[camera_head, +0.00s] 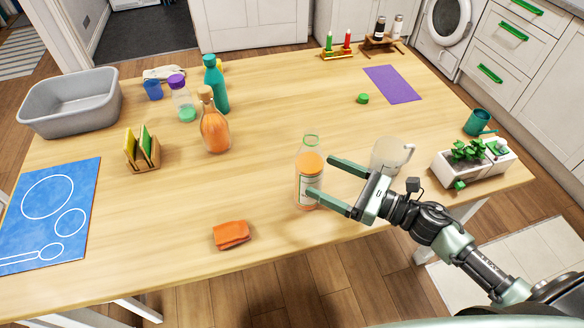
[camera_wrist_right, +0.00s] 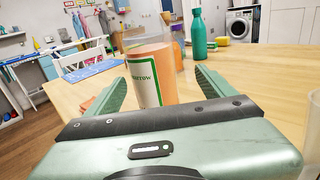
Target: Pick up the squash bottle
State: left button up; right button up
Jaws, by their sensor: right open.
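The squash bottle (camera_head: 308,183), a clear bottle with orange contents and a white, green-edged label, stands upright near the table's front edge. My right gripper (camera_head: 325,177) comes in from the right, low over the table, with its fingers pointing at the bottle. The fingers are open. In the right wrist view the bottle (camera_wrist_right: 152,78) stands between the two fingers (camera_wrist_right: 155,90); I cannot tell whether either finger touches it. Its top is cut off in that view. My left gripper is not in view.
A translucent mug (camera_head: 390,156) stands close beside my right gripper, with a planter box (camera_head: 470,165) farther right. An orange cloth (camera_head: 231,235) lies to the bottle's left. A corked orange bottle (camera_head: 214,128) and a teal bottle (camera_head: 216,84) stand farther back. The table's middle is clear.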

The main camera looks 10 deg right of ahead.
aim_at(298, 168)
jog(key=p+x, duration=0.1)
jog(key=x, duration=0.3)
jog(key=p+x, duration=0.1)
jog(key=x, duration=0.2)
jog(key=shift+s+a+p, duration=0.3)
jog(key=shift+s+a, duration=0.05)
jog(key=shift+w+a+f, duration=0.1)
jog(key=shift+w+a, duration=0.05)
jog(key=shift+f, duration=0.1)
jog(key=shift+c, duration=0.5)
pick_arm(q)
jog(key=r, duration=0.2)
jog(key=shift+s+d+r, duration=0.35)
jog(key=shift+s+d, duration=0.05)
pick_arm(e)
grip_shut()
